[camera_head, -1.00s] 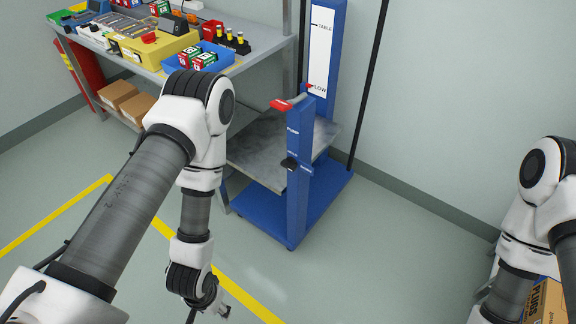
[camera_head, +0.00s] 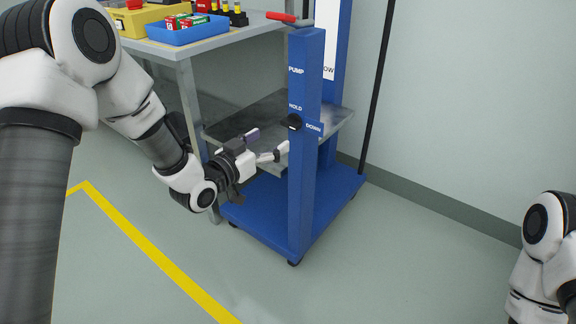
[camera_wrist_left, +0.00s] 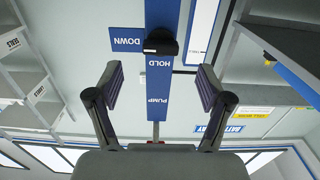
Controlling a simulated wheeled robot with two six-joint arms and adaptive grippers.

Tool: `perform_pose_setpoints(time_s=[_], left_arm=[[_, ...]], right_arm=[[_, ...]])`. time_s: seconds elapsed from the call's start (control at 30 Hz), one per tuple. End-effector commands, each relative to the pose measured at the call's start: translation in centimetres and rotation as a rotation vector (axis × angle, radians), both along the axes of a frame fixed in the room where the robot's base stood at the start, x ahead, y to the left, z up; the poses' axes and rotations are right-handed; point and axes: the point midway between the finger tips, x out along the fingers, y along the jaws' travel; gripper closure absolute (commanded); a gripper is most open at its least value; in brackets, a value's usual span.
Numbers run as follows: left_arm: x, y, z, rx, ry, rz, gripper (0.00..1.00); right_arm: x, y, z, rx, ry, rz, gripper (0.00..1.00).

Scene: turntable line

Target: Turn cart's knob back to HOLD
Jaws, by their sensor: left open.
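The blue cart (camera_head: 306,200) stands right of centre in the head view. Its black knob (camera_head: 294,122) sits on the front post, below the HOLD label and left of the DOWN label. The knob also shows in the left wrist view (camera_wrist_left: 160,42), where the labels appear upside down. I cannot tell for certain which label it points to. My left gripper (camera_head: 268,143) is open and empty, just left of and slightly below the knob, apart from it. In the left wrist view, its fingers (camera_wrist_left: 160,78) are spread on either side of the post. My right gripper is out of view.
The cart's grey platform (camera_head: 262,117) lies behind the post. A red-handled lever (camera_head: 289,19) tops the post. A workbench (camera_head: 221,47) with a blue bin (camera_head: 188,33) stands at upper left. The floor to the right of the cart is clear.

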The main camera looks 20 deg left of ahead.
Motion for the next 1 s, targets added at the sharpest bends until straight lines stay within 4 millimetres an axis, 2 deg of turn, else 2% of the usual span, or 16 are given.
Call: perform_pose_setpoints(time_s=[0.03, 0.23, 0.5, 0.6, 0.87, 0.97, 1.0], left_arm=[[0.1, 0.1, -0.6, -0.002, -0.018, 0.002, 0.21], [1.4, -0.4, 0.3, 0.002, -0.034, 0.001, 0.21], [6.1, -2.1, 0.1, 0.0, -0.031, 0.002, 0.21], [7.2, -2.5, 0.3, -0.001, -0.031, 0.002, 0.21], [7.5, -2.6, 0.4, -0.001, -0.027, 0.003, 0.21], [7.5, -2.6, 0.4, -0.001, -0.027, 0.003, 0.53], [7.5, -2.6, 0.4, -0.001, -0.027, 0.003, 0.67]], right_arm=[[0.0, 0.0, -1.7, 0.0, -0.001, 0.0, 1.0], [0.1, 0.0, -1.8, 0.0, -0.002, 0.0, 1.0], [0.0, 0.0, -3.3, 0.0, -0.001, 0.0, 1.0], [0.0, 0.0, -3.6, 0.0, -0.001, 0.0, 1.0], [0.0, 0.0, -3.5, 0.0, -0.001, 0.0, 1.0], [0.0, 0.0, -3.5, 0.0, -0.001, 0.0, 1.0], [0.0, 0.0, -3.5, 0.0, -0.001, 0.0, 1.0]])
